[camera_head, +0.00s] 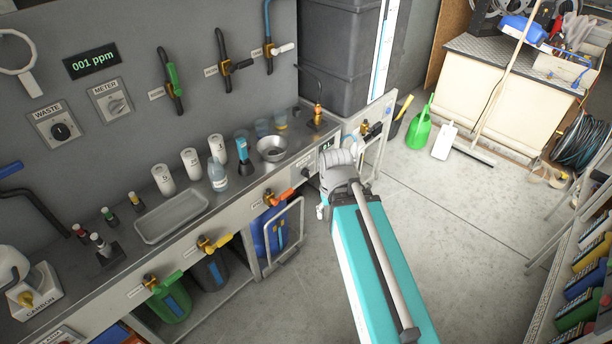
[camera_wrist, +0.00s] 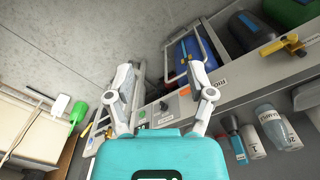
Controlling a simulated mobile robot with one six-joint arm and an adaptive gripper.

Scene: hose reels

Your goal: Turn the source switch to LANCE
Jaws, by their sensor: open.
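My gripper (camera_wrist: 160,82) is open and empty in the wrist view, its two fingers wide apart. Between and beyond them, the front face of the counter carries a small dark knob (camera_wrist: 164,105) on a light plate. This may be the source switch, but its lettering is too small to read, so its setting cannot be told. The fingers look apart from the knob. In the head view, my arm reaches to the counter's right end, and my own wrist hides much of the gripper and some of the counter front there.
The counter (camera_head: 95,262) runs along the left wall with cups, bottles and a tray (camera_head: 171,215). Coloured valves, including an orange one (camera_head: 278,198), and a metal frame (camera_head: 283,236) stick out in front. WASTE (camera_head: 60,131) and METER (camera_head: 116,104) knobs are on the wall. Floor (camera_head: 440,215) at right is clear.

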